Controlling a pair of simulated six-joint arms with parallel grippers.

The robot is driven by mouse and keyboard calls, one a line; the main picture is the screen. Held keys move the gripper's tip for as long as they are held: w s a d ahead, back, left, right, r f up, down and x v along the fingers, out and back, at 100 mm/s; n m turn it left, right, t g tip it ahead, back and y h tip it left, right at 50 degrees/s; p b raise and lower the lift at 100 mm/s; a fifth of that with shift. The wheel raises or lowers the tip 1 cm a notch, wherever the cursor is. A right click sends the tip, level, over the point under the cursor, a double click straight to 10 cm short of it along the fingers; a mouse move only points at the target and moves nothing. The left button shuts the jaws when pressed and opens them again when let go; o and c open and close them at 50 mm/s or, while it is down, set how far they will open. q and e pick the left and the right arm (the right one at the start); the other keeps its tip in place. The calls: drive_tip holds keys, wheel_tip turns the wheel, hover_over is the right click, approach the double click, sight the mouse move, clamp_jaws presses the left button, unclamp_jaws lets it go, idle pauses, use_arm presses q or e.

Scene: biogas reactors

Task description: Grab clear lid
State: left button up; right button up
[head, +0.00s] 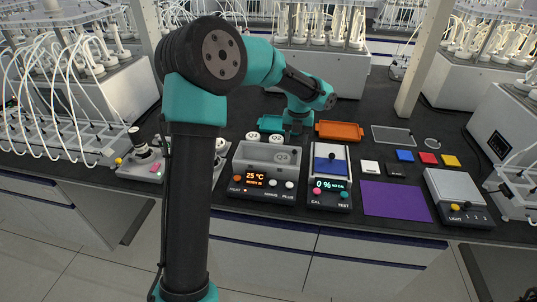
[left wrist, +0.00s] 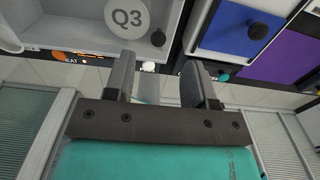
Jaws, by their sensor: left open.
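A clear rectangular pane (head: 393,136) with a thin pale outline lies flat on the dark bench at the right; it looks like the clear lid. A small clear round piece (head: 432,143) lies to its right. My left gripper (head: 295,132) points down near the back of the heating bath and the CO2 tester, well left of the pane. In the left wrist view the gripper (left wrist: 161,82) shows two dark fingers spread apart with nothing between them. The pane is not visible there. My right gripper is not in view.
The grey bath (head: 262,178) holds a Q3 piece (left wrist: 128,18). The tester (head: 330,185) has a blue, black-knobbed top (left wrist: 240,30). A post (head: 425,60) rises behind the pane.

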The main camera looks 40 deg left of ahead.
use_arm(q)
drive_tip(key=shift+f, duration=0.35)
drive_tip(key=shift+s+a+f, duration=0.1)
drive_tip(key=shift+f, duration=2.5)
clamp_jaws()
